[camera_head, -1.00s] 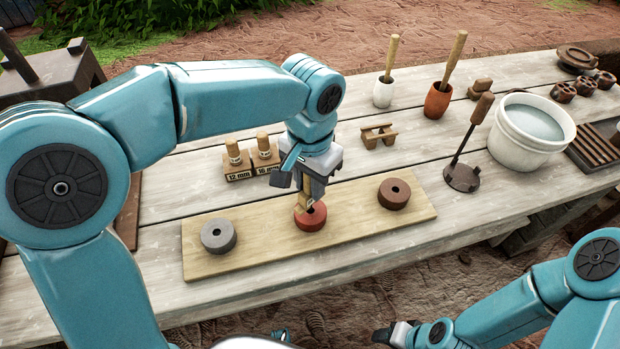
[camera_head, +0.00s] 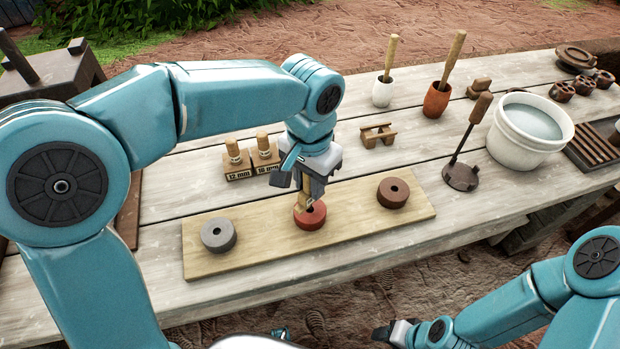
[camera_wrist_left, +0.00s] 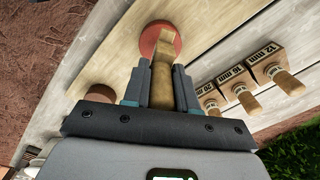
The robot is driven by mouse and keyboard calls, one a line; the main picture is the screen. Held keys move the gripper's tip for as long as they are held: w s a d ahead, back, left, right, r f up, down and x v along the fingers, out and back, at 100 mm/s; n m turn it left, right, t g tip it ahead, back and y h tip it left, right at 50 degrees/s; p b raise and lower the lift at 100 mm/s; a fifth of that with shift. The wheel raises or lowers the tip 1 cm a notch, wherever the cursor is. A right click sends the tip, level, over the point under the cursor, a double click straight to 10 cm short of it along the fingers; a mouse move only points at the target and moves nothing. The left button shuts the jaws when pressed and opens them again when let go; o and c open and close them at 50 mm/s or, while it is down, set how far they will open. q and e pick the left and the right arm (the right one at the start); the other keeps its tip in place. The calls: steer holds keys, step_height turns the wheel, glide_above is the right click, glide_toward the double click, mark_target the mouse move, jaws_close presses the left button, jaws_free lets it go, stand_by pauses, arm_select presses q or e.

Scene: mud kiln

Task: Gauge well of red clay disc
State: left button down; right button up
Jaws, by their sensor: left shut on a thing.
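The red clay disc (camera_head: 318,219) lies in the middle of a light wooden board (camera_head: 262,246), between a grey disc (camera_head: 218,245) and a brown disc (camera_head: 393,203). My left gripper (camera_head: 308,190) is above it, shut on a wooden gauge (camera_head: 302,203) that points down at the disc's well. In the left wrist view the gauge (camera_wrist_left: 162,78) runs between the fingers to the red disc (camera_wrist_left: 146,35) and covers much of its middle. I cannot tell how deep its tip sits. My right gripper (camera_head: 392,334) is low at the bottom edge, its jaws unclear.
Wooden-handled plugs stand in labelled blocks (camera_head: 238,174) behind the board; the left wrist view shows three blocks. A small wooden stand (camera_head: 378,136), a stamp (camera_head: 462,177), two tool pots (camera_head: 437,100) and a white bucket (camera_head: 505,130) are farther right.

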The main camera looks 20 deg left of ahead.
arm_select(q)
steer(key=shift+f+b, duration=0.95)
steer(key=shift+f, duration=0.55)
stand_by(1.5)
steer(key=c, duration=0.8)
jaws_free()
steer(key=shift+r, duration=0.1)
